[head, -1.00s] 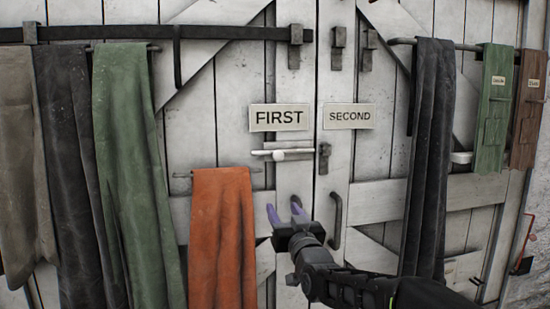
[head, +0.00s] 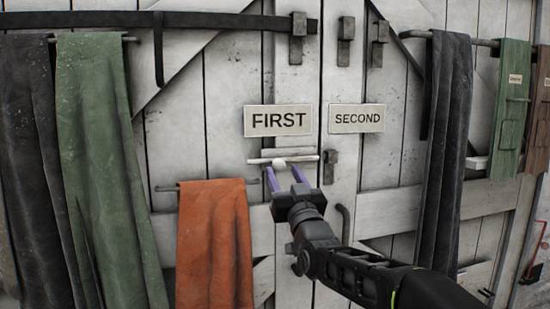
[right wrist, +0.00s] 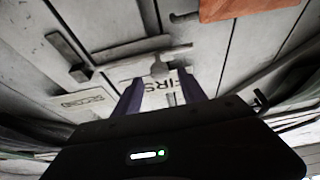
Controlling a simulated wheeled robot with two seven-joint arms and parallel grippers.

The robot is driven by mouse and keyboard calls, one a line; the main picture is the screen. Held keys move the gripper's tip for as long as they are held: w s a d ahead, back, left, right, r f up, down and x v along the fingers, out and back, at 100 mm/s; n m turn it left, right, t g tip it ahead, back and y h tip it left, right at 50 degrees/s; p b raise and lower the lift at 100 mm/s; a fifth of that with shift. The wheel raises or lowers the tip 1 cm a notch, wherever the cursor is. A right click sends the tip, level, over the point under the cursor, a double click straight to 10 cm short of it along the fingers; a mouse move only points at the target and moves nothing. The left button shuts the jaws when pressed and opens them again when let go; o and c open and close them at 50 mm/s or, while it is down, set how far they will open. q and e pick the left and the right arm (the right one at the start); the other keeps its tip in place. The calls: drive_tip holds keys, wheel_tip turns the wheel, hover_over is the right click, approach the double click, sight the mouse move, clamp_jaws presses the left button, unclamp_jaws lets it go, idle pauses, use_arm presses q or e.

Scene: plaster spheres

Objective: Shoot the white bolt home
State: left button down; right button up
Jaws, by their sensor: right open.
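The white bolt (head: 303,158) lies level on the left door, below the FIRST sign (head: 278,120). Its round white knob (head: 279,163) stands out from the rod. The rod's right end is near the door seam, a little apart from the dark keeper (head: 329,166) on the right door. My right gripper (head: 284,171) is open, its two purple fingers pointing at the bolt, one on each side of the knob in the picture. In the right wrist view the knob (right wrist: 160,68) shows upside down between and beyond the fingertips; contact cannot be told. My left gripper is out of view.
An orange cloth (head: 215,245) hangs on a rail left of my gripper. A dark door handle (head: 346,224) is to its right. The SECOND sign (head: 357,118) is on the right door. Dark and green cloths (head: 105,170) hang farther out.

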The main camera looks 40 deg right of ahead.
sight(276, 158)
drive_tip(key=p+x, duration=0.3)
drive_tip(key=x, duration=0.5)
drive_tip(key=shift+f, duration=0.1)
drive_tip(key=shift+c, duration=0.2)
clamp_jaws()
drive_tip(key=shift+f, duration=0.1)
idle(1.1)
